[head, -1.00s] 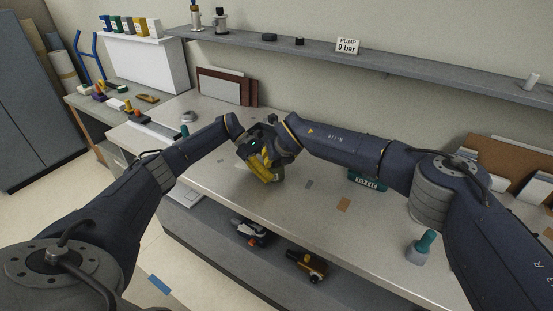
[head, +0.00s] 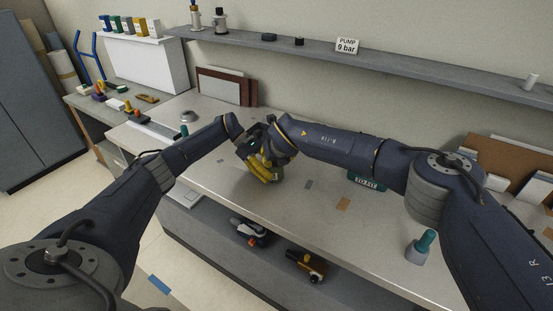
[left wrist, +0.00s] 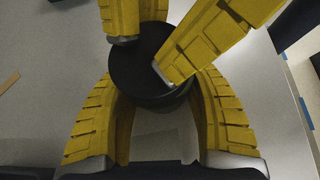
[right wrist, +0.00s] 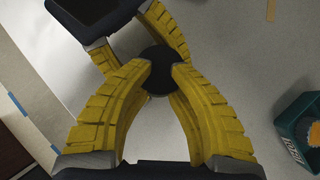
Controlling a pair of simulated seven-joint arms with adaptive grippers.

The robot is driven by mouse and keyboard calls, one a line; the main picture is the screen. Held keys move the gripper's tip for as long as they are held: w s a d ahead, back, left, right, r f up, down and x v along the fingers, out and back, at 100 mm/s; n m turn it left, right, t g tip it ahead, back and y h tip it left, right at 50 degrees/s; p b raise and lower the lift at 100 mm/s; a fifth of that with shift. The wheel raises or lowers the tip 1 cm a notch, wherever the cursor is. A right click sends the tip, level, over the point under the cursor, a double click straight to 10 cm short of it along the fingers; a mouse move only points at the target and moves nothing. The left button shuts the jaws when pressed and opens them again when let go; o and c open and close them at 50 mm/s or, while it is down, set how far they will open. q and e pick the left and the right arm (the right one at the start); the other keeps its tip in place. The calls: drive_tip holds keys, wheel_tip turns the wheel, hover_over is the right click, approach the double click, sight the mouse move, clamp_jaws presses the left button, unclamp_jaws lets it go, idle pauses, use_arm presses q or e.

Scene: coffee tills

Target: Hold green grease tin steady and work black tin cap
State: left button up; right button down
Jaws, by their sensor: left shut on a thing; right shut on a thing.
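The black tin cap (left wrist: 140,62) shows from above as a dark disc in the left wrist view, and also in the right wrist view (right wrist: 157,58). My right gripper (right wrist: 160,68) is shut on it, a yellow finger on either side. My left gripper (left wrist: 157,82) is shut around the green grease tin, below the right fingers. In the head view both grippers meet over the bench, with yellow fingers (head: 262,172) crowded together, and I cannot make out tin or cap there.
The grey bench (head: 230,190) is mostly clear around the grippers. A teal box (head: 367,181) stands to the right, behind my right arm. A teal-topped grey bottle (head: 419,248) stands near the front edge. A wall shelf (head: 400,62) runs behind.

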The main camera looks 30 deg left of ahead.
drive_tip(key=shift+a+m+t, duration=0.1)
drive_tip(key=shift+m+t, duration=0.2)
drive_tip(key=shift+m, duration=0.2)
drive_tip(key=c, duration=1.3)
unclamp_jaws()
drive_tip(key=shift+r, duration=0.1)
drive_tip(key=v, duration=1.2)
drive_tip(key=shift+a, duration=0.15)
